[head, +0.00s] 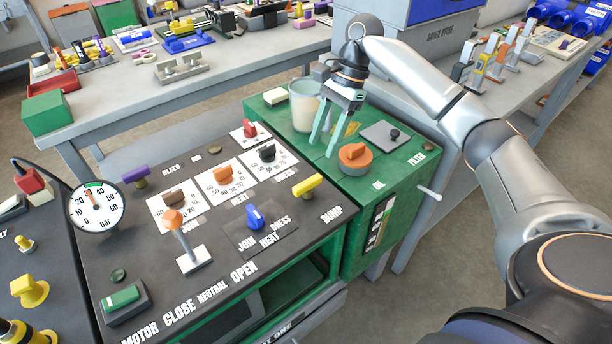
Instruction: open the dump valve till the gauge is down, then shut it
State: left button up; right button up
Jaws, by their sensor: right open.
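The dump valve's yellow lever handle (307,185) sits at the right of the black cart panel, beside the DUMP label, lying at a slant. The round white gauge (96,207), marked in bar, stands at the panel's left edge. Its needle points up, at around 30. My right gripper (323,149) is open and empty, its greenish fingers pointing down over the green oil tank. It is above and behind the yellow handle, apart from it, and just left of an orange cap (355,154). My left gripper is not in view.
The panel also carries an orange-topped lever (174,220), a blue knob (255,217), a red knob (250,128) and a green button (121,298). A clear beaker (305,105) stands behind the gripper. Grey benches with tools stand behind.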

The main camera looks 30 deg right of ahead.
aim_at(308, 182)
jog(key=x, duration=0.9)
jog(key=shift+a+f, duration=0.2)
jog(key=shift+f, duration=0.1)
jog(key=shift+c, duration=0.2)
grip_shut()
